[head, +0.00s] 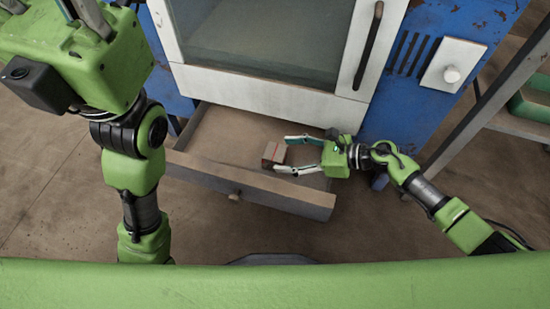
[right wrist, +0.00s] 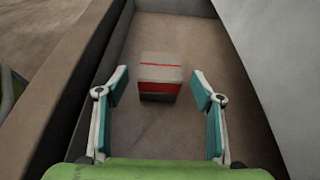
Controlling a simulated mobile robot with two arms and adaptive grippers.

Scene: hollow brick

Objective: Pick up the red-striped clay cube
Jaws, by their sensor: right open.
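The red-striped clay cube (head: 273,154) sits inside the open drawer (head: 289,195) below the oven-like cabinet. In the right wrist view the cube (right wrist: 160,76) is grey-brown with a red band across its top and front. My right gripper (head: 284,154) reaches into the drawer from the right with its fingers spread, the cube at the fingertips. In the right wrist view my open right gripper (right wrist: 161,92) has one finger on each side of the cube, with a gap on both sides. My left arm is at the left of the head view; its fingers show only partly at the top edge.
The drawer's front wall (right wrist: 66,75) runs close along the left of the right gripper in the wrist view. The white oven door (head: 265,95) hangs above the drawer's back. A ladder-like metal frame (head: 500,90) stands at the right.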

